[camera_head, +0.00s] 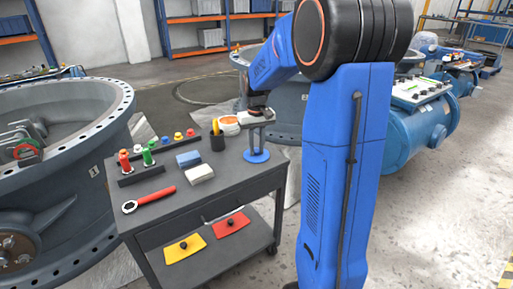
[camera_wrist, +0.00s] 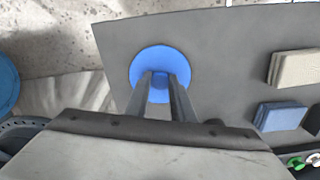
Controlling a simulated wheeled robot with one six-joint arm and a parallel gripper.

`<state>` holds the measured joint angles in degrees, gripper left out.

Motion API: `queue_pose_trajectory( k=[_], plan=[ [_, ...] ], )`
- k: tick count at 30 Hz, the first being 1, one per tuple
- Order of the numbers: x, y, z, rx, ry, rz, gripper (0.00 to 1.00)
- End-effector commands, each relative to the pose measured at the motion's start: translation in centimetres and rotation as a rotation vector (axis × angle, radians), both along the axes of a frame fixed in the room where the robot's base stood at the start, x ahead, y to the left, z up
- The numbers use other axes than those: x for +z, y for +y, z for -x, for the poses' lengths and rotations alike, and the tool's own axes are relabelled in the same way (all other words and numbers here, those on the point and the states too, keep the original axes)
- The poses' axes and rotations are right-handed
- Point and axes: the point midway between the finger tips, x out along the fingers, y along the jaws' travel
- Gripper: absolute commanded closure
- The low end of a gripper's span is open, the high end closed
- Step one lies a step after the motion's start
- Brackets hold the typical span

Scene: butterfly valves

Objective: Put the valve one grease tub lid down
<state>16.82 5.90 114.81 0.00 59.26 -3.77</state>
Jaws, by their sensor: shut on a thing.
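A blue round lid (camera_head: 257,156) is over the right end of the dark cart top, flat side level. It also shows in the wrist view (camera_wrist: 146,62) as a blue disc beneath my fingers. My gripper (camera_head: 263,146) points down and is shut on the raised middle part of the lid, between its two grey fingers (camera_wrist: 160,88). I cannot tell whether the lid touches the cart top or hangs just above it.
Bare cart top lies in front of the lid. Large grey valve bodies (camera_head: 75,200) stand at left.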

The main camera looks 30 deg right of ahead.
Motion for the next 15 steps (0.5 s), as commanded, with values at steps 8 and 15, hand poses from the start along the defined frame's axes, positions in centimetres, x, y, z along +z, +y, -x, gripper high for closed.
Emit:
queue_pose_trajectory(
  k=[8,15],
  plan=[
    [-0.22,0.0,-0.01,0.0,0.0,0.0,0.62],
    [-0.22,0.0,0.0,0.0,0.0,0.0,0.6]
  ],
)
